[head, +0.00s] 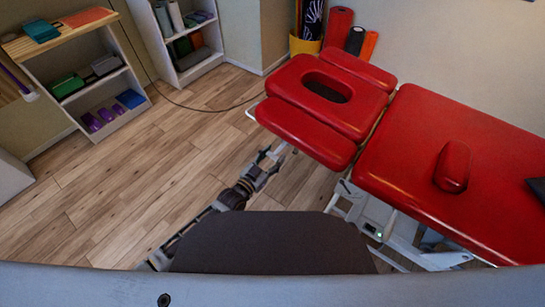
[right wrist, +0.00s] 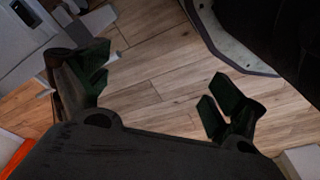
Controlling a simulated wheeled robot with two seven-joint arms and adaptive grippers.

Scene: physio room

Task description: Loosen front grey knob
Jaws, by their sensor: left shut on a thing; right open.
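The red treatment table (head: 450,130) has a headrest section (head: 330,95) with a face hole at its left end. My left gripper (head: 272,155) is just off the near left edge of the headrest, by its pale metal support. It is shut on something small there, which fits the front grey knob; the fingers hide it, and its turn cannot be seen. My right gripper (right wrist: 155,90) shows in the right wrist view, open, with dark green fingertips apart and only wooden floor between them. It is out of sight in the head view.
A white table frame with a small box (head: 373,230) stands below the table. A red bolster (head: 452,167) lies on top. Shelves (head: 95,85) with blocks stand at the back left. A cable crosses the floor. The wooden floor (head: 150,165) at left is clear.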

